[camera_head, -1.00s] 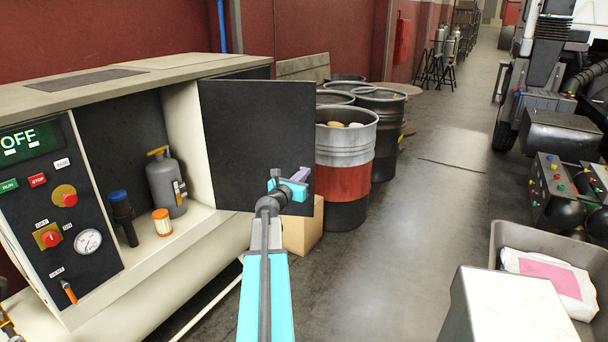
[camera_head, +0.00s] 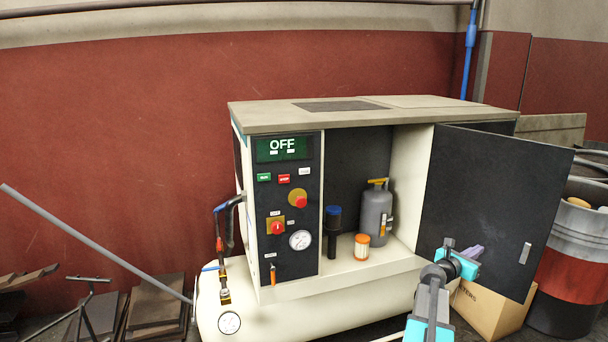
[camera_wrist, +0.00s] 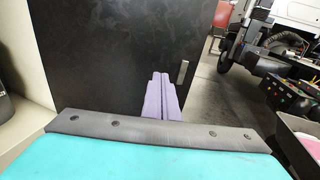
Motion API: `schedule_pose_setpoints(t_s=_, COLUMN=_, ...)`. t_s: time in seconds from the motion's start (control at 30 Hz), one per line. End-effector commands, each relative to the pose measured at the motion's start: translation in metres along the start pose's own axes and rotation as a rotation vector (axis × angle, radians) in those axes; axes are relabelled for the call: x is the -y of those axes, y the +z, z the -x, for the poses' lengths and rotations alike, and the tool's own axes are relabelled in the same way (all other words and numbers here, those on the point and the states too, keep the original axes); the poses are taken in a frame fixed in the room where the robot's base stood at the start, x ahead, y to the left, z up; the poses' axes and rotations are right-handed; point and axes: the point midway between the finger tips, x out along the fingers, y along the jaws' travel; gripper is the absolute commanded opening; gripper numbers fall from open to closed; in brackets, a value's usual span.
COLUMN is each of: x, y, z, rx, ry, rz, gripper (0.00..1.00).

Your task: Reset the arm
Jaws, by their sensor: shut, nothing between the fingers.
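My arm reaches up from the lower right of the head view, and my gripper (camera_head: 470,256) is in front of the open dark door (camera_head: 500,200) of the compressor cabinet. In the wrist view the purple fingers of my gripper (camera_wrist: 161,98) lie together, shut and empty. The door fills much of the wrist view behind them, with its small metal handle (camera_wrist: 182,72) just right of the fingers. I cannot tell the exact gap between fingers and door.
The cabinet's panel (camera_head: 290,210) reads OFF. Its open compartment holds a grey canister (camera_head: 375,214), an orange-and-white jar (camera_head: 362,247) and a dark blue-capped cylinder (camera_head: 333,232). A cardboard box (camera_head: 490,308) and a red-banded drum (camera_head: 568,270) stand at right. Scrap metal lies at left.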

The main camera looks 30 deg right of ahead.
Motion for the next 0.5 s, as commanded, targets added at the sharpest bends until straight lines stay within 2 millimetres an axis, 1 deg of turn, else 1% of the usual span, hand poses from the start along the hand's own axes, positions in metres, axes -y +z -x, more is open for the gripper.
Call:
schedule_pose_setpoints(t_s=0.03, x=-0.022, y=-0.013, z=0.011, rx=-0.012, ry=0.029, rz=0.010, gripper=0.00)
schedule_pose_setpoints(t_s=0.07, x=-0.033, y=-0.020, z=0.018, rx=-0.019, ry=0.044, rz=0.015, gripper=0.00)
schedule_pose_setpoints(t_s=0.1, x=-0.048, y=-0.028, z=0.026, rx=-0.027, ry=0.064, rz=0.021, gripper=0.00)
schedule_pose_setpoints(t_s=0.17, x=-0.069, y=-0.044, z=0.040, rx=-0.044, ry=0.094, rz=0.028, gripper=0.00)
schedule_pose_setpoints(t_s=0.2, x=-0.083, y=-0.053, z=0.050, rx=-0.055, ry=0.114, rz=0.030, gripper=0.00)
schedule_pose_setpoints(t_s=0.3, x=-0.115, y=-0.080, z=0.075, rx=-0.087, ry=0.161, rz=0.037, gripper=0.00)
schedule_pose_setpoints(t_s=0.37, x=-0.133, y=-0.097, z=0.092, rx=-0.110, ry=0.187, rz=0.038, gripper=0.00)
schedule_pose_setpoints(t_s=0.4, x=-0.144, y=-0.108, z=0.104, rx=-0.125, ry=0.203, rz=0.039, gripper=0.00)
schedule_pose_setpoints(t_s=0.47, x=-0.159, y=-0.125, z=0.121, rx=-0.150, ry=0.226, rz=0.038, gripper=0.00)
schedule_pose_setpoints(t_s=0.5, x=-0.169, y=-0.136, z=0.134, rx=-0.166, ry=0.240, rz=0.038, gripper=0.00)
